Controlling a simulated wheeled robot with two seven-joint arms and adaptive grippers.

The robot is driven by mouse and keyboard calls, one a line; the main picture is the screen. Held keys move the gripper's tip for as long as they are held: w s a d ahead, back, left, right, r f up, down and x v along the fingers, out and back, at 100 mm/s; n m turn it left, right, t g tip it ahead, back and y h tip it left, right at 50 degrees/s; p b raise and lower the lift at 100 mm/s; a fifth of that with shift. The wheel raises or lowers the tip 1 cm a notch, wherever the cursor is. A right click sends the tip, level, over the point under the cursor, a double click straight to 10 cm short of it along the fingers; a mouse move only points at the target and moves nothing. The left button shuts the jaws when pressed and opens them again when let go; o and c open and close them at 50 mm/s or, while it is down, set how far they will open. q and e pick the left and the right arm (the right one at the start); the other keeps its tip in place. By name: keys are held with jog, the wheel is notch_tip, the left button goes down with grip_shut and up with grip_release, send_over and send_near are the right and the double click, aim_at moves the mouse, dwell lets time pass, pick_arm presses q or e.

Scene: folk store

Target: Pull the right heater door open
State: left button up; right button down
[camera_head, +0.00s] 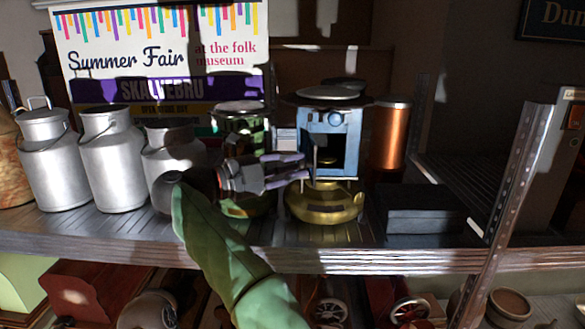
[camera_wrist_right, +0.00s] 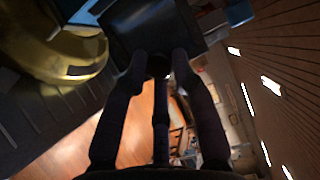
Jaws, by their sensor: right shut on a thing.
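The right heater (camera_head: 348,125) is a blue stove with a brass base (camera_head: 325,205) and a round dark top, standing on the metal shelf. Its front shows a dark square opening, and its door (camera_head: 314,158) appears as a thin pale edge standing out at the opening's left side. My right gripper (camera_head: 303,168) reaches in from the left in front of the heater, its fingers closed at the door edge. In the wrist view my right fingers (camera_wrist_right: 160,65) converge, and the brass base (camera_wrist_right: 65,60) lies at upper left; the grip itself is unclear there. My left gripper is out of view.
A green heater (camera_head: 238,125) stands just left, partly behind my right gripper. Several metal milk cans (camera_head: 110,160) line the shelf's left. A copper cylinder (camera_head: 389,138) and a black box (camera_head: 425,212) are on the right. A metal post (camera_head: 510,180) rises at far right.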

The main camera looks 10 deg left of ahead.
jog(key=shift+w+a, duration=0.1)
jog(key=shift+a, duration=0.1)
dwell(0.5)
dwell(0.3)
jog(key=c, duration=1)
grip_release()
jog(key=shift+w+d, duration=0.1)
jog(key=shift+s+d+n+t+y, duration=0.2)
jog(key=shift+d+n+t+y, duration=0.2)
jog(key=shift+d+t, duration=0.1)
